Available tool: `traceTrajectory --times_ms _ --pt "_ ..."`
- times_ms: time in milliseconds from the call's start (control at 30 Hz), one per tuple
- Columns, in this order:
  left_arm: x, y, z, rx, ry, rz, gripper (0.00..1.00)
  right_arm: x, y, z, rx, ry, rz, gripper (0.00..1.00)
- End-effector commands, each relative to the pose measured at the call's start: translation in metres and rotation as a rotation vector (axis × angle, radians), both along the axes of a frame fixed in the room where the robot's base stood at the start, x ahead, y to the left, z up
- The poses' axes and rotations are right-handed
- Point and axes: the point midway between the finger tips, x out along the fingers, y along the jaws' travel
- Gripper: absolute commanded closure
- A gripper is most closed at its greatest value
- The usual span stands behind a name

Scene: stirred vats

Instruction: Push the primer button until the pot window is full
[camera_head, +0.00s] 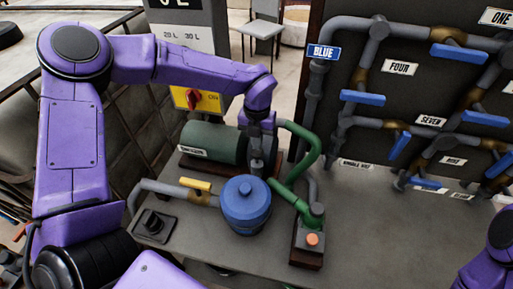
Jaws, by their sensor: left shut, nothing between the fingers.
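A blue lidded pot (246,200) stands on the grey bench top; I cannot make out a window on it from this side. An orange-red button (312,239) sits on a small grey block to the right of the pot, at the foot of a green pipe. I cannot tell for sure that it is the primer button. My left gripper (257,168) is shut and empty, pointing down behind the pot and beside the right end of a green cylinder (214,143). It is apart from the orange-red button. My right gripper is not in view.
A yellow-handled valve (195,184) lies left of the pot, with a black fitting (153,222) further left. The green pipe (307,150) rises right of my left gripper. A dark panel with blue-handled valves (458,53) stands behind. The bench's right front is clear.

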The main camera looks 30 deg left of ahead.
Motion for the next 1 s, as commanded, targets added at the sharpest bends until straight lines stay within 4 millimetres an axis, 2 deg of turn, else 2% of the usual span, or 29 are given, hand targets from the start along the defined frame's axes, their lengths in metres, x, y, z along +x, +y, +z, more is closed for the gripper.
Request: traceTrajectory --times_ms 333,1000 --pt "0.0 0.0 -0.003 0.0 0.0 0.0 1.0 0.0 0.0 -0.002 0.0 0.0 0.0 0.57" --pt "0.0 0.0 -0.037 0.0 0.001 0.0 1.0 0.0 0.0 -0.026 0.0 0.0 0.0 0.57"
